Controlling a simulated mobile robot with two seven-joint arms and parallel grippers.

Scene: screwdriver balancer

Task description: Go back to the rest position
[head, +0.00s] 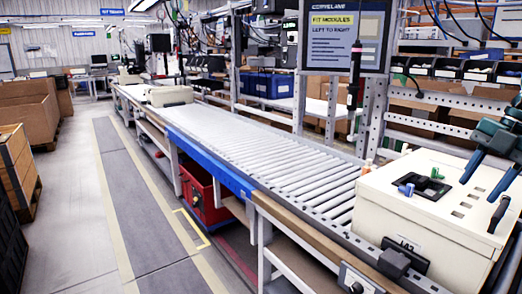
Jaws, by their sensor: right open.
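My right gripper (477,190) comes in at the right edge with dark teal fingers. Its two fingers are spread apart with nothing visible between them. They are over the right part of the top of a cream box-shaped unit (425,222); I cannot tell whether they touch it. A dark screwdriver-like tool (355,76) hangs upright in front of the sign, apart from the gripper. My left gripper is not in view.
The cream unit, with a blue part (406,189) on top, sits at the near end of a roller conveyor (260,150). A sign (345,36) and metal uprights stand behind. A red cart (203,196) is under the conveyor. The aisle floor (150,220) at left is clear.

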